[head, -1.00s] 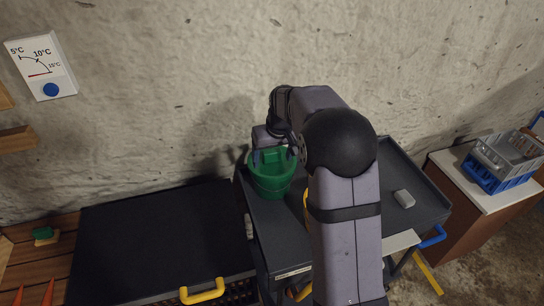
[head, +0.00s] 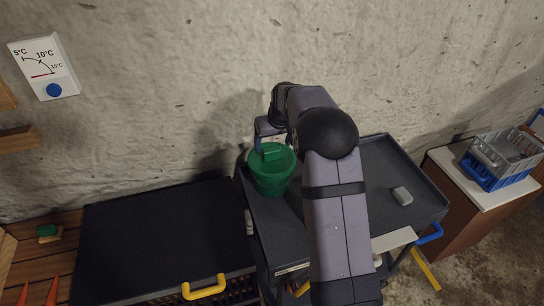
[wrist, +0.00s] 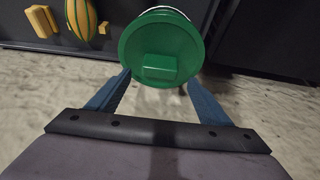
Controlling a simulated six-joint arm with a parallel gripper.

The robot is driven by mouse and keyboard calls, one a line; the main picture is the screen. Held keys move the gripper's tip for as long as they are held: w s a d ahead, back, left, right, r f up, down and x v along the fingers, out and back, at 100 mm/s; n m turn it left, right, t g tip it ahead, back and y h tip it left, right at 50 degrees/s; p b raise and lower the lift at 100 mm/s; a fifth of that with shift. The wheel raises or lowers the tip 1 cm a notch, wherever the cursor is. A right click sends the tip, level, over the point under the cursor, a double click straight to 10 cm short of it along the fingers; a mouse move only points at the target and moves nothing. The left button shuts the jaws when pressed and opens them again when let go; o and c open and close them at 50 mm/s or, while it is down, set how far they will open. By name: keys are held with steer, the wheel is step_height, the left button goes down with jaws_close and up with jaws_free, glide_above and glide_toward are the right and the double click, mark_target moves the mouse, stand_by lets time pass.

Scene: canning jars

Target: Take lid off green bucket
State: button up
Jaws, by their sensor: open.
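The green bucket (head: 271,184) stands upright on the dark cart top, near its left end by the wall. Its green lid (head: 271,158) lies on top, with a raised block handle (head: 272,151). In the wrist view the round lid (wrist: 140,48) faces the camera, its handle (wrist: 159,68) near the edge closest to me. My gripper (wrist: 158,80) is open, its two blue fingers apart on either side of the handle's line, and holds nothing. In the head view my gripper (head: 259,145) is on the wall side of the bucket, partly hidden behind the lid.
A yellow-and-green striped object (wrist: 82,18) and a yellow piece (wrist: 42,20) show in the wrist view. A grey block (head: 402,196) lies on the cart (head: 385,160). A dark-topped unit (head: 160,235) stands left, crates (head: 505,160) right. The wall is close behind the bucket.

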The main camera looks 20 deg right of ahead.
mark_target(272, 149)
steer(key=shift+p+x, duration=1.4)
steer(key=shift+x, duration=1.1)
steer(key=shift+s, duration=0.15)
steer(key=c, duration=1.2)
